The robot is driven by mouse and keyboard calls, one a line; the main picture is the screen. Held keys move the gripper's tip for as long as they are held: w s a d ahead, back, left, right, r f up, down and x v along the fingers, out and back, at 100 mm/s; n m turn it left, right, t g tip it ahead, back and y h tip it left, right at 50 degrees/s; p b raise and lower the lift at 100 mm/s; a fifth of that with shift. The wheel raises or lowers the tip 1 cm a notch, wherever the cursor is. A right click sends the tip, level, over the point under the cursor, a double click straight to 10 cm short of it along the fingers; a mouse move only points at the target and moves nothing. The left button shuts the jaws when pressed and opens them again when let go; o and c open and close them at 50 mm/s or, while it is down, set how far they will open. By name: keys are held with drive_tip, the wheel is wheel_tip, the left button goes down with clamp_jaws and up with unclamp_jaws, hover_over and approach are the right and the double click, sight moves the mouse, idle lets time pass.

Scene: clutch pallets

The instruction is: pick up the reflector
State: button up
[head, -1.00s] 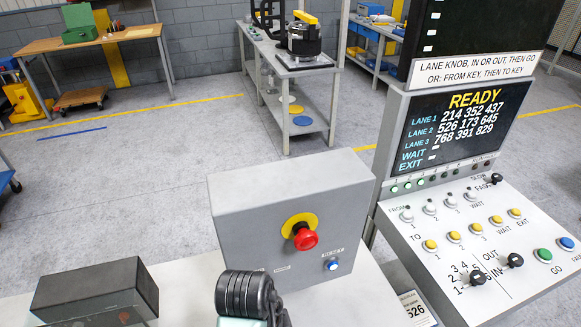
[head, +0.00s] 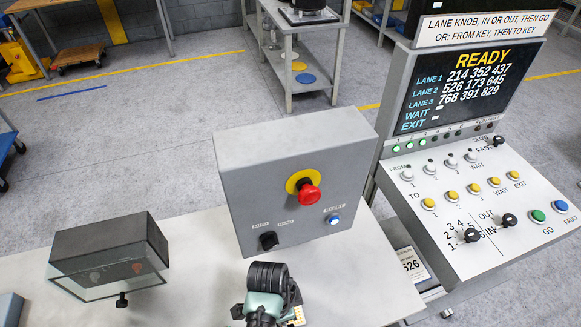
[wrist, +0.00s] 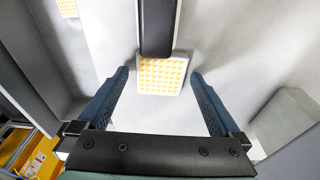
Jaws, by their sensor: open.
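The reflector is a pale square plate with an orange-and-white grid face. It shows in the middle of the wrist view (wrist: 163,76), just below the end of a dark bar (wrist: 157,25). My gripper (wrist: 159,77) is open, with one blue-grey finger on each side of the reflector and a visible gap to both. I cannot tell whether the reflector is at fingertip depth or beyond. In the head view, a small yellowish grid patch (head: 298,316) shows beside my dark wrist at the bottom, partly hidden; the fingers are not clear there.
A grey control box (head: 262,170) with a red stop button stands behind my wrist. A dark-topped clear case (head: 110,250) is left on the pale bench (head: 200,300). A button console (head: 480,200) is right. A second orange grid patch (wrist: 67,8) shows upper left in the wrist view.

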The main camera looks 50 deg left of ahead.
drive_tip(key=shift+c, duration=0.3)
drive_tip(key=c, duration=1.2)
